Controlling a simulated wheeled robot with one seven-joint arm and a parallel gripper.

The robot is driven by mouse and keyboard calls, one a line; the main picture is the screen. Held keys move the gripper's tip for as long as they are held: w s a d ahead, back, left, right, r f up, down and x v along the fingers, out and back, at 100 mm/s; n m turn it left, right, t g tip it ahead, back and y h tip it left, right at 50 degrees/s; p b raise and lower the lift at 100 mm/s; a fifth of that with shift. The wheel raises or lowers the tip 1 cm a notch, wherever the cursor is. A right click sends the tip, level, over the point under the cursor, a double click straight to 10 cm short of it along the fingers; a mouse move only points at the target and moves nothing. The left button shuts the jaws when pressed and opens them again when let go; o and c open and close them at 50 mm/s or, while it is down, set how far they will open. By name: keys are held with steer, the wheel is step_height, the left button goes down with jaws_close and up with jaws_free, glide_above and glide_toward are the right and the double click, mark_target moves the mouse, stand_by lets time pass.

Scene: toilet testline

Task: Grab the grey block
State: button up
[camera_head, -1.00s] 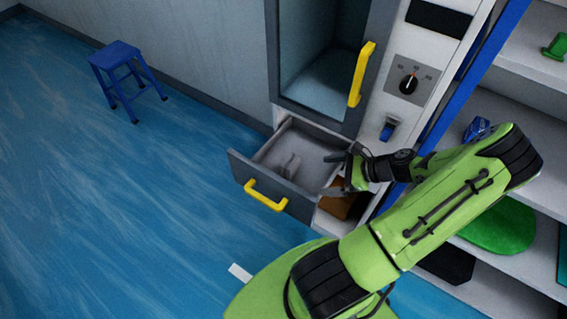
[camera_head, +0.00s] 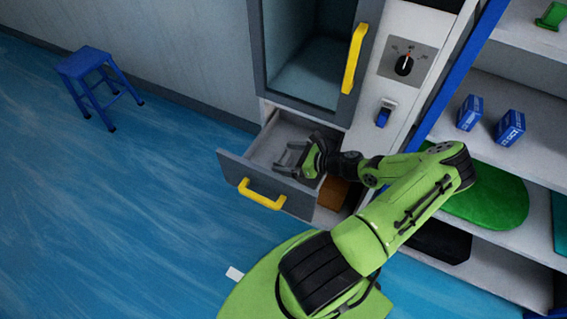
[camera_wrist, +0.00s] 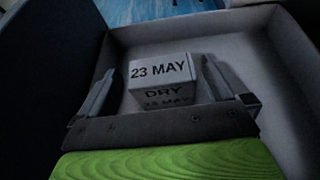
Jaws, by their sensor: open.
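The grey block (camera_wrist: 161,82), printed "23 MAY" and "DRY", lies inside the open drawer (camera_head: 238,168) in the wrist view. My gripper (camera_wrist: 158,88) is open, with one finger on each side of the block; I cannot tell whether either finger touches it. In the head view my gripper (camera_head: 287,158) reaches down into the drawer from the right, and the block is hard to make out there.
The drawer has a yellow handle (camera_head: 262,194). Above it is a cabinet window with a yellow handle (camera_head: 354,58). A control panel with a knob (camera_head: 403,65) is to the right. Shelves hold blue boxes (camera_head: 510,128). A blue stool (camera_head: 88,65) stands on the floor at left.

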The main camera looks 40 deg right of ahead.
mark_target(279, 157)
steer(key=x, duration=0.3)
steer(key=shift+w+a+f+b, duration=0.1)
steer(key=shift+w+f+b, duration=0.15)
steer(key=shift+w+b, duration=0.1)
steer(key=shift+s, duration=0.1)
